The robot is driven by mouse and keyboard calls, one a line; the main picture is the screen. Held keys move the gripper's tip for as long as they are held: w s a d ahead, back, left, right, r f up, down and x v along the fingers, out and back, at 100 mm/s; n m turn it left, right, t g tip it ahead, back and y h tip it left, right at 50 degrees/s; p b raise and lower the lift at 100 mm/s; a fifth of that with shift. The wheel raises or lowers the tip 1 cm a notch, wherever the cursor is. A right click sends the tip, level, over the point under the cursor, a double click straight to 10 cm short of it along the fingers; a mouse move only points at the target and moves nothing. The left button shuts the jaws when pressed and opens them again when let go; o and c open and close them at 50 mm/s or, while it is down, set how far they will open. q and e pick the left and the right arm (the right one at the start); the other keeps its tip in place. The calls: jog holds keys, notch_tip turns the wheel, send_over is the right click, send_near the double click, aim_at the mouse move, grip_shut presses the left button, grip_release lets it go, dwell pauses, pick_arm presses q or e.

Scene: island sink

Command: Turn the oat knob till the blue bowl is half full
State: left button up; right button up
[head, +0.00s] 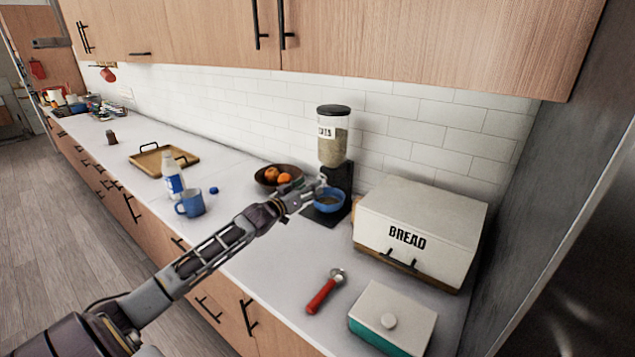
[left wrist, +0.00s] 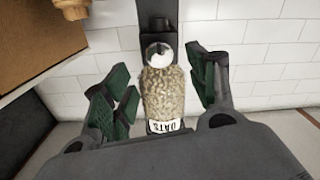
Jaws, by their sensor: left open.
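The oat dispenser (head: 332,140) stands against the tiled wall, its clear hopper holding oats under a black lid. The blue bowl (head: 329,207) sits on its black base below the spout; the fill level inside is unclear. My left gripper (head: 308,194) is in front of the dispenser, beside and partly over the bowl. In the left wrist view, which is upside down, the round silver knob (left wrist: 159,54) lies between the spread fingers of the open gripper (left wrist: 160,80), with no finger touching it that I can see. My right gripper is not in view.
A fruit bowl (head: 268,184) is left of the dispenser. A bread box (head: 425,215) stands close on its right. A red-handled scoop (head: 322,294) and a lidded teal box (head: 393,318) lie nearer. A blue mug (head: 190,203) and bottle (head: 171,172) are left.

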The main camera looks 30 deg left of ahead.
aim_at(321, 178)
pick_arm(q)
jog(key=shift+w+d, duration=0.2)
jog(key=shift+w, duration=2.45)
jog(key=c, duration=1)
jog(key=shift+c, duration=0.2)
jog(key=shift+p, duration=0.35)
